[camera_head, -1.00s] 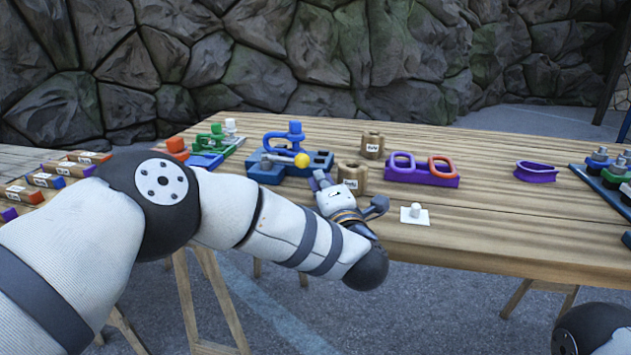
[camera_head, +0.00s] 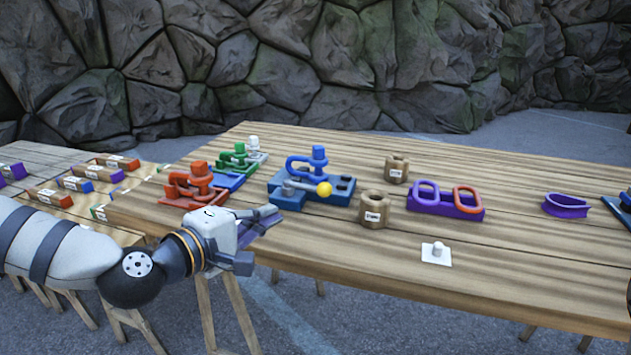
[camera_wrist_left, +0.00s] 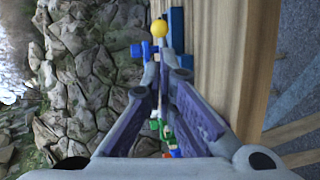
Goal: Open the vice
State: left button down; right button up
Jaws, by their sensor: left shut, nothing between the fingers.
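The vice appears to be the blue device (camera_head: 340,190) on the wooden table, with a grey lever ending in a yellow ball (camera_head: 324,189). It stands at the back middle of the head view. In the left wrist view, the yellow ball (camera_wrist_left: 159,28) shows just beyond the fingertips. My left gripper (camera_head: 270,222) is shut and empty over the table's front left part, in front of the vice and apart from it. In the left wrist view its fingers (camera_wrist_left: 160,68) come together. My right gripper is not in view.
A red device (camera_head: 194,185) and a green one (camera_head: 238,157) stand left of the vice. Brown cylinders (camera_head: 374,207), a purple holder with loops (camera_head: 445,203) and a white plate with a peg (camera_head: 437,254) lie to the right. The front right tabletop is mostly clear.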

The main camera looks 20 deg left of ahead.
aim_at(321, 193)
pick_arm(q)
jog(key=w, duration=0.1)
jog(key=w+d+f+b, duration=0.1)
jog(key=w+d+f, duration=0.1)
jog(key=shift+w+b, duration=0.3)
jog(key=b+x, duration=0.1)
jog(key=x, duration=0.7)
jog(key=shift+d+r, duration=0.1)
jog(key=shift+r, duration=0.1)
jog(key=shift+w+d+r, duration=0.1)
jog(key=shift+w+d, duration=0.05)
jog(key=shift+w, duration=0.4)
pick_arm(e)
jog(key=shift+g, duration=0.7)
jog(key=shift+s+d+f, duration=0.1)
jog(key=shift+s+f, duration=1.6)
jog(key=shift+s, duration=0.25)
pick_arm(q)
jog(key=shift+b+x, duration=0.4)
jog(key=shift+x, duration=0.4)
jog(key=shift+s+r, duration=0.15)
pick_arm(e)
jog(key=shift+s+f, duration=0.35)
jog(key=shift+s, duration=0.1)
